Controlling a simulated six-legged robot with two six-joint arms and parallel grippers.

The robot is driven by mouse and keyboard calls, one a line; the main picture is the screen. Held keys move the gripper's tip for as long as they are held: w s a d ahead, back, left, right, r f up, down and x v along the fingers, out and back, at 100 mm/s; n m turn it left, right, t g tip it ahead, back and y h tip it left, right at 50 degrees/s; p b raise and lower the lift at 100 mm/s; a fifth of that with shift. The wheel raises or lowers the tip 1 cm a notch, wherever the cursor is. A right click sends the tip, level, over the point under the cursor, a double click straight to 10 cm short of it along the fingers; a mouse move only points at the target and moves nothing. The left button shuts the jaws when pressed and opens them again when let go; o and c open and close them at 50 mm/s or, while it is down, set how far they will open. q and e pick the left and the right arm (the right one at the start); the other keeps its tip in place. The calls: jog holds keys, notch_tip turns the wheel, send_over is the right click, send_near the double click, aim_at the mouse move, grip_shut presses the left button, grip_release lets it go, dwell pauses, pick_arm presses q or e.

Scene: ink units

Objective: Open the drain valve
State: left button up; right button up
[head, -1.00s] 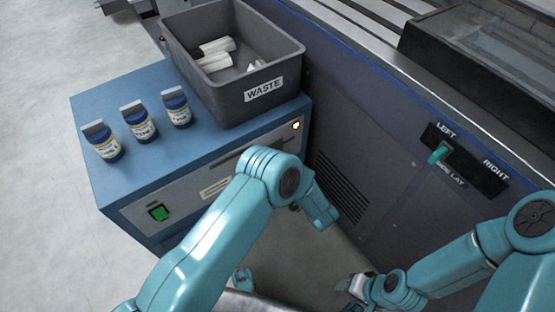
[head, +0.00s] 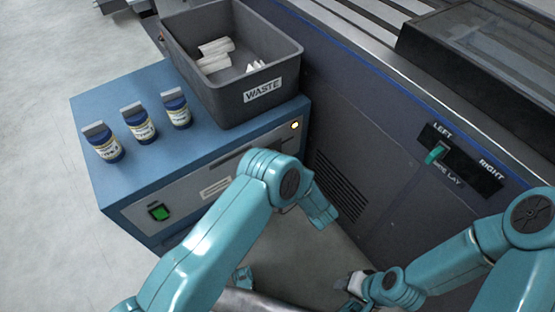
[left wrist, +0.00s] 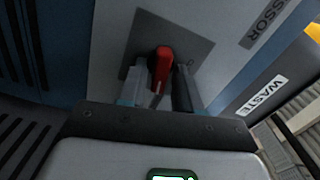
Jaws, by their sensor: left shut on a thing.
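The drain valve's red handle (left wrist: 163,64) shows in the left wrist view, in front of a grey square plate (left wrist: 196,52) on a pale panel. My left gripper (left wrist: 157,84) has a finger on each side of the handle and is shut on it. The handle points toward the wrist camera; how far it is turned is hard to tell. In the head view my left arm hides the valve and the left gripper. My right gripper (head: 352,283) is low in the head view, away from the valve; its fingers are too small to read.
A blue cabinet (head: 92,165) carries several ink bottles (head: 140,125) and a grey WASTE bin (head: 235,105) with white scraps. It has a green switch (head: 159,212) and a lit lamp (head: 295,125). A dark machine with a LEFT/RIGHT lever (head: 435,154) stands at the right.

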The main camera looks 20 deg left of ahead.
pick_arm(q)
jog(key=shift+w+m, duration=0.1)
jog(key=shift+m, duration=1)
jog(key=o, duration=0.7)
jog(key=shift+o, duration=0.2)
